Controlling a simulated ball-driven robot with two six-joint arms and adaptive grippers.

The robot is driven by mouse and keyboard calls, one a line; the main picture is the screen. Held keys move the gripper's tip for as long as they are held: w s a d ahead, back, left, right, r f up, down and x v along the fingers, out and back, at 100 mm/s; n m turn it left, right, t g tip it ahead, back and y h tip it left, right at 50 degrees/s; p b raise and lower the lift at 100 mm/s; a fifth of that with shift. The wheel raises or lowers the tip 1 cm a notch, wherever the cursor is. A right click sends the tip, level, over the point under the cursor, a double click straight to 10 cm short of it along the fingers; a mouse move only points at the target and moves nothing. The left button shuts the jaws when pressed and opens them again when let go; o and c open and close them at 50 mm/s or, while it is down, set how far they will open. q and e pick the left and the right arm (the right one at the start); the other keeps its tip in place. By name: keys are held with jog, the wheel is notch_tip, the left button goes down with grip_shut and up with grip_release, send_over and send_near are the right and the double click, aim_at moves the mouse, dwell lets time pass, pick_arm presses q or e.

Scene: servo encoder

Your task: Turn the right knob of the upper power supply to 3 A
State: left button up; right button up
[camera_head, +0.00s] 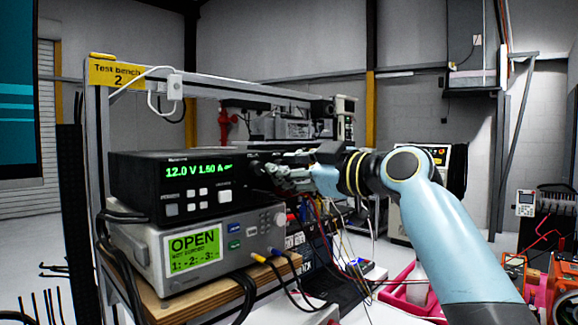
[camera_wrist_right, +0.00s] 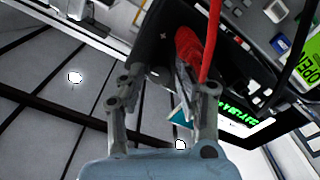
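The upper power supply (camera_head: 140,175) is a black box whose green display (camera_head: 198,170) reads 12.0 V and 1.50 A. It also shows tilted in the wrist view, with its green digits (camera_wrist_right: 238,113) at the right. My right gripper (camera_head: 272,170) is at the right end of its front face and covers that part, so I cannot make out the right knob clearly. In the wrist view the fingers of the right gripper (camera_wrist_right: 168,92) stand wide apart, with no knob seen gripped between them. My left gripper is not in view.
A grey instrument (camera_head: 150,262) with a green OPEN screen sits below the supply on a wooden shelf (camera_head: 200,295). Red and black cables (camera_head: 325,235) hang below my right gripper. A red part (camera_wrist_right: 188,48) with a red cable shows beyond the fingers in the wrist view.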

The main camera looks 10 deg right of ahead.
grip_shut()
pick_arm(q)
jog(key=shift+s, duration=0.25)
pick_arm(e)
jog(key=shift+m, duration=0.3)
jog(key=shift+m, duration=1)
jog(key=m+p, duration=0.1)
jog(key=m, duration=0.1)
jog(key=shift+m, duration=0.3)
jog(key=m+p, duration=0.2)
jog(key=m, duration=0.7)
jog(key=shift+p, duration=0.4)
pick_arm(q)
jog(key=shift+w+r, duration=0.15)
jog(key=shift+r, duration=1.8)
pick_arm(e)
jog(key=shift+f+m, duration=0.1)
jog(key=shift+m, duration=1.7)
